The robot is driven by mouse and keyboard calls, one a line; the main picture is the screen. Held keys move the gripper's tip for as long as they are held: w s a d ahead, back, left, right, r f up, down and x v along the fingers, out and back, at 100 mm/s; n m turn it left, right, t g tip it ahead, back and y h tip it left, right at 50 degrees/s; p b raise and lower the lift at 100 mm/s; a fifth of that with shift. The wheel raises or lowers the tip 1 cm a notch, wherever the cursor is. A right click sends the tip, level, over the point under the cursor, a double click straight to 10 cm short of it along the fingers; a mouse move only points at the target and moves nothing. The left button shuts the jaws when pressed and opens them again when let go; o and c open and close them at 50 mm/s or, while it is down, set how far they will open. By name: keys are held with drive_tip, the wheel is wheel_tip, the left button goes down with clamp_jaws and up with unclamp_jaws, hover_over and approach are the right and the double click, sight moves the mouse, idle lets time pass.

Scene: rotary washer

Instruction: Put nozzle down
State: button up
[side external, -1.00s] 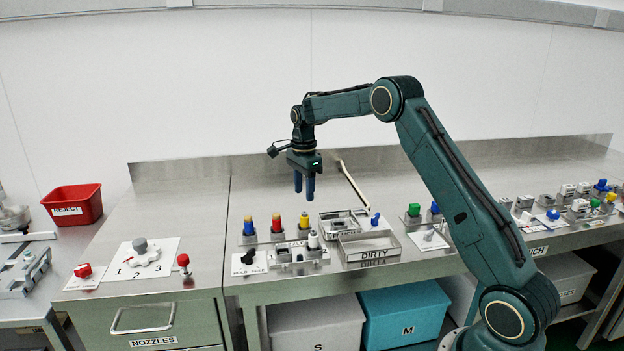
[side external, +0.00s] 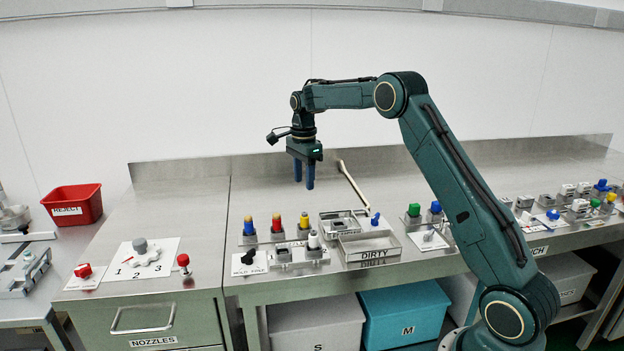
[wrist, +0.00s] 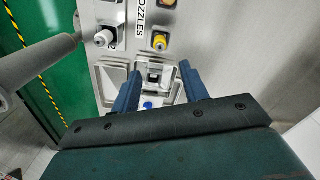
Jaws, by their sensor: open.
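My gripper (side external: 304,185) is open and empty, in the air above the counter behind the nozzle row. Blue (side external: 248,226), red (side external: 277,223) and yellow (side external: 304,221) nozzles stand upright in grey holders on the counter. A white nozzle (side external: 313,240) stands upright in front of the yellow one. In the wrist view, the open fingers (wrist: 158,72) have a grey fixture between and beyond them. The yellow nozzle (wrist: 160,42) and white nozzle (wrist: 104,37) stand beyond the fingertips there, touching neither finger.
A metal tray marked DIRTY (side external: 366,258) and another tray with grey parts lie right of the nozzles. A black knob (side external: 248,257) sits on a white card at the front. Green and blue pieces stand further right. A red REJECT bin (side external: 72,204) is far left. The rear counter is mostly clear.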

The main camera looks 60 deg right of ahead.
drive_tip(key=s+a+r+n+t, duration=0.3)
drive_tip(key=s+a+r+n, duration=0.8)
drive_tip(key=s+a+r, duration=0.4)
drive_tip(key=s+a+f+n+t, duration=0.1)
drive_tip(key=s+a+n, duration=0.1)
drive_tip(key=s, duration=0.5)
drive_tip(key=s+a+f+n, duration=0.2)
drive_tip(key=s+n, duration=0.3)
drive_tip(key=s, duration=0.1)
drive_tip(key=s+a+f+n+t, duration=0.1)
drive_tip(key=s+a+f+n, duration=0.1)
drive_tip(key=s, duration=0.5)
drive_tip(key=shift+s+a+f+n+t, duration=0.25)
drive_tip(key=shift+a+n, duration=0.35)
drive_tip(key=shift+n, duration=0.6)
drive_tip(key=shift+r, duration=0.1)
